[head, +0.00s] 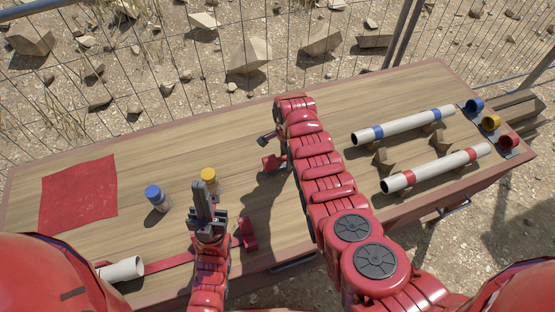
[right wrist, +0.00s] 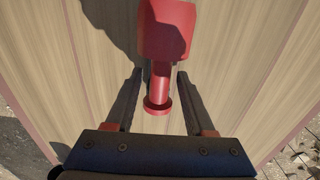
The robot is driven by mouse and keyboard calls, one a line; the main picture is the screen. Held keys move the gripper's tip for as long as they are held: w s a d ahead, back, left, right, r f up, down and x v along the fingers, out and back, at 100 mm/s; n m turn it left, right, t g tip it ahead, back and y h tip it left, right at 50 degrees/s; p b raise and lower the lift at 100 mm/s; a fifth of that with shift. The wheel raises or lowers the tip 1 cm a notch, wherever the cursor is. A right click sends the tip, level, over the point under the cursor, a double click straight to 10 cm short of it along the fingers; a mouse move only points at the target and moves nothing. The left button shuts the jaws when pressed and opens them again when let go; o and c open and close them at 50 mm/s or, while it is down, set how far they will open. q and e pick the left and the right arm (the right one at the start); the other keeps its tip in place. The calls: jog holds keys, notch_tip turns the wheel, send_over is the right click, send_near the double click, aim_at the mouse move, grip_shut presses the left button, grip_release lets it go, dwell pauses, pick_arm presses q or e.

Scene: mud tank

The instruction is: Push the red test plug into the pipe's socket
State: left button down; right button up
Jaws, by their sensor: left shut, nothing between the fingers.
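The red test plug (right wrist: 160,85) shows in the right wrist view as a broad red block with a round shaft and flanged end. Its shaft lies between the spread fingers of my right gripper (right wrist: 160,88), with gaps visible on both sides. In the head view a red piece (head: 274,161), apparently the plug, sits beside the right gripper, mostly hidden by my right arm. My left gripper (head: 203,193) is shut and empty, above the table's front left. A white pipe with red bands (head: 435,168) lies at right; another white pipe end (head: 122,269) shows at lower left.
A blue-banded pipe (head: 402,126) lies behind the red-banded one. Blue, yellow and red rings (head: 508,142) stand at the table's right end. A blue-capped jar (head: 157,198), a yellow-capped jar (head: 209,178) and a red cloth (head: 79,195) are at left. A red piece (head: 248,233) lies near the front edge.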

grip_shut()
notch_tip(320, 180, up, 6)
jog(key=p, duration=0.4)
jog(key=shift+p, duration=0.4)
jog(key=shift+r+p, duration=0.55)
jog(key=shift+r, duration=0.5)
